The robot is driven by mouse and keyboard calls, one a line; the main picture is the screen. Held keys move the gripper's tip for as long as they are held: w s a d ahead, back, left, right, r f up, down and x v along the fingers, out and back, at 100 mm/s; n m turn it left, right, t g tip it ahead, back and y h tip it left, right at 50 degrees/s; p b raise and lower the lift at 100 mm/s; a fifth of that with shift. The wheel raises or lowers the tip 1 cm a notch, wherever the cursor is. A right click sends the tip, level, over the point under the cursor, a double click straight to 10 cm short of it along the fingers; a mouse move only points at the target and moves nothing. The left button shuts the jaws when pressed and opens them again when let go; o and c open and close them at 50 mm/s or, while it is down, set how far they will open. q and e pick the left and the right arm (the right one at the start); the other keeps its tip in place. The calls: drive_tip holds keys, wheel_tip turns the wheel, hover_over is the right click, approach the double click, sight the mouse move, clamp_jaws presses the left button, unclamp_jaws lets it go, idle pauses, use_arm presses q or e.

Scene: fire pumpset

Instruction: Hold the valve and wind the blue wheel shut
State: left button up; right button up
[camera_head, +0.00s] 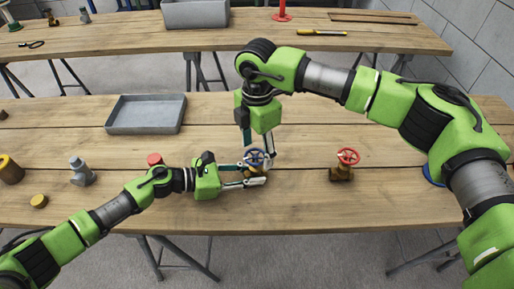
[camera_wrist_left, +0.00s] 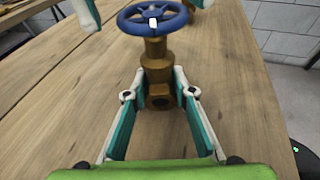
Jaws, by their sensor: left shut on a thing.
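The valve has a brass body (camera_wrist_left: 156,62) and a blue wheel (camera_wrist_left: 153,22) on top, and stands upright on the near table. The blue wheel (camera_head: 254,157) also shows in the head view, with most of the body hidden by my grippers. My left gripper (camera_head: 258,175) reaches in low from the left and is shut on the valve body, its fingers on both sides in the left wrist view (camera_wrist_left: 159,88). My right gripper (camera_head: 257,139) points down from above, its fingers spread on either side of the wheel and apparently apart from it.
A second valve with a red wheel (camera_head: 348,156) stands to the right. A grey tray (camera_head: 146,128), a grey fitting (camera_head: 81,172), a red-topped piece (camera_head: 154,159) and yellow cylinders (camera_head: 11,170) are to the left. Bare wood lies between. Another table (camera_head: 120,39) stands behind.

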sight(257, 154)
wheel_tip(257, 154, up, 12)
idle(0.6)
use_arm(q)
drive_tip(key=o, duration=1)
